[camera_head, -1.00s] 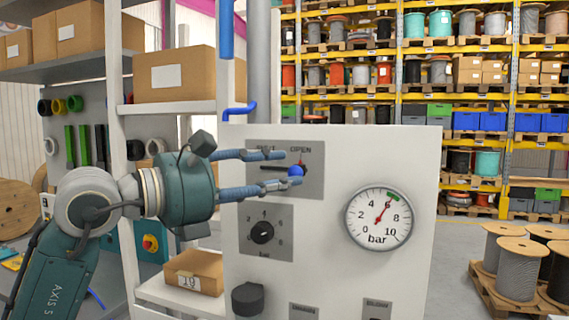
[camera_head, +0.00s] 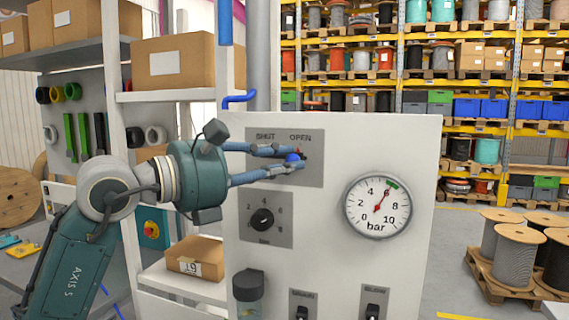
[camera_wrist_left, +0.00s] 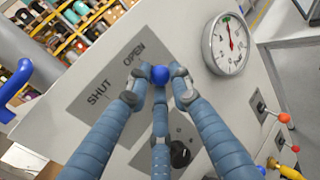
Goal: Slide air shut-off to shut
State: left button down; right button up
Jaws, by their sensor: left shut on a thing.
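The air shut-off is a slider with a blue ball knob (camera_head: 292,158) on a grey plate (camera_head: 258,173) at the upper left of the white panel. The plate is marked SHUT on its left and OPEN on its right. The knob stands at the OPEN end. My left gripper (camera_head: 297,157) comes in from the left and its blue fingers are shut on the knob. In the left wrist view the knob (camera_wrist_left: 160,75) sits between the fingertips, below the word OPEN. The slot is partly hidden by the fingers. My right gripper is not in view.
A bar gauge (camera_head: 377,205) reads about 6, right of the plate. A black bar dial (camera_head: 262,220) sits just below the gripper. A black cap (camera_head: 248,284) and switches (camera_head: 303,305) are lower down. A shelf with boxes (camera_head: 172,60) stands left, behind my arm.

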pick_arm(q)
jog(key=w+a, duration=0.2)
jog(key=a, duration=0.4)
jog(key=shift+a+b, duration=0.25)
jog(key=shift+b, duration=0.15)
jog(key=c, duration=1.6)
grip_release()
jog(key=shift+w+a+r, duration=0.1)
jog(key=shift+o, duration=0.3)
jog(key=shift+a, duration=0.15)
jog(key=v, duration=1.2)
